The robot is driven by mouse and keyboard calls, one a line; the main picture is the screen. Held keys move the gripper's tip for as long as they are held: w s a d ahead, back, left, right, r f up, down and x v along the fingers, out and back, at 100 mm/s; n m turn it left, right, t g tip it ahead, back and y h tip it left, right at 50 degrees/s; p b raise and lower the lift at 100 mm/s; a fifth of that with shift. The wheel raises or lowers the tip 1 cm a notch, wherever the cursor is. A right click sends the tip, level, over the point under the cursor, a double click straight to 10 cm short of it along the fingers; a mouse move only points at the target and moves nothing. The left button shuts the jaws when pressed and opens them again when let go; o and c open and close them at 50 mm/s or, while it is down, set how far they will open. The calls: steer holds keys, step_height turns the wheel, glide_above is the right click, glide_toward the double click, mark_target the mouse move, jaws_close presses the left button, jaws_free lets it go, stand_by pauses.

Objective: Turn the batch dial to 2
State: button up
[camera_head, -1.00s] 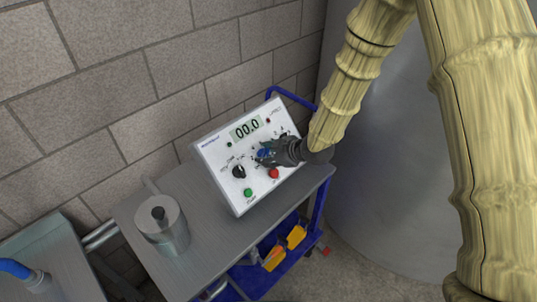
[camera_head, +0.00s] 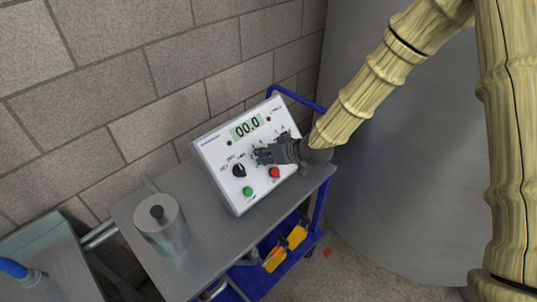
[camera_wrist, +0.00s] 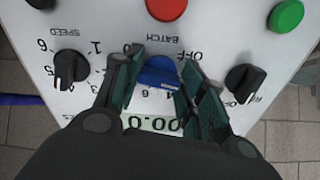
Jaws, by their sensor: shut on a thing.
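The batch dial (camera_wrist: 158,72) is a blue knob on the white control panel (camera_head: 212,160), labelled BATCH, seen upside down in the wrist view. My gripper (camera_wrist: 162,84) has one finger on each side of the dial and is shut on it. Some numbers around the dial show, but fingers hide part of the scale, and I cannot tell which number the dial points to.
A black knob (camera_head: 239,171), a green button (camera_head: 248,191) and a red button (camera_head: 274,173) are close by. A black SPEED knob (camera_wrist: 70,68) sits beside my fingers.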

steer(key=shift+m, duration=0.3)
steer(key=o, duration=1)
steer(key=shift+o, duration=0.2)
steer(key=v, duration=1.2)
steer(key=shift+w, duration=0.1)
